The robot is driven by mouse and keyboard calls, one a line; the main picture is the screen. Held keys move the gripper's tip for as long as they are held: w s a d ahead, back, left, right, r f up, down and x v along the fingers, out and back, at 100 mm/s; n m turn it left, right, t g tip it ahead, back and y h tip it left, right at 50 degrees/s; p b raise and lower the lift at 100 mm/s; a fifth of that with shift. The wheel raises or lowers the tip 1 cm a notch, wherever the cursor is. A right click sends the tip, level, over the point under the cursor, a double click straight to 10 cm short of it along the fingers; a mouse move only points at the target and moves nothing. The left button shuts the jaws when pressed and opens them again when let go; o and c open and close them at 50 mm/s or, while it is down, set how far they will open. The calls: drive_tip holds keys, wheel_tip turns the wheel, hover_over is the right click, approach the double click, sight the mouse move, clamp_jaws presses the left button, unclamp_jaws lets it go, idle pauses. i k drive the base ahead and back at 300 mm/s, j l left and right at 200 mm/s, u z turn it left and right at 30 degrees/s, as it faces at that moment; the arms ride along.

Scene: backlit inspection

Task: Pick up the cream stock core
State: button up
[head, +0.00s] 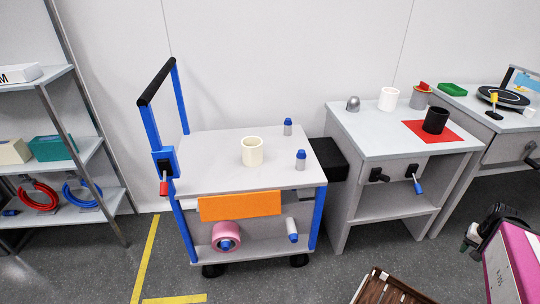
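The cream stock core (252,151) is a short, thick-walled hollow cylinder. It stands upright on the grey top of the blue-framed cart (210,160), a little right of the middle, with clear surface around it. A dark jointed part with a pale tip (480,232) at the lower right looks like the end of my arm with my gripper. It is well to the right of the cart and far from the core. I cannot make out its fingers.
Two blue-capped grey pieces (300,160) stand right of the core. A side table holds a white cylinder (389,98) and a black cylinder (435,121) on a red mat (413,128). The cart's upright handle (157,82) rises at left. A brown slatted crate (385,289) is in front.

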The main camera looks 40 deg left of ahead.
sight(252, 151)
drive_tip(key=j+u, duration=0.15)
drive_tip(key=u, duration=1.55)
drive_tip(key=i+j+u, duration=0.25)
drive_tip(key=j+u, duration=0.15)
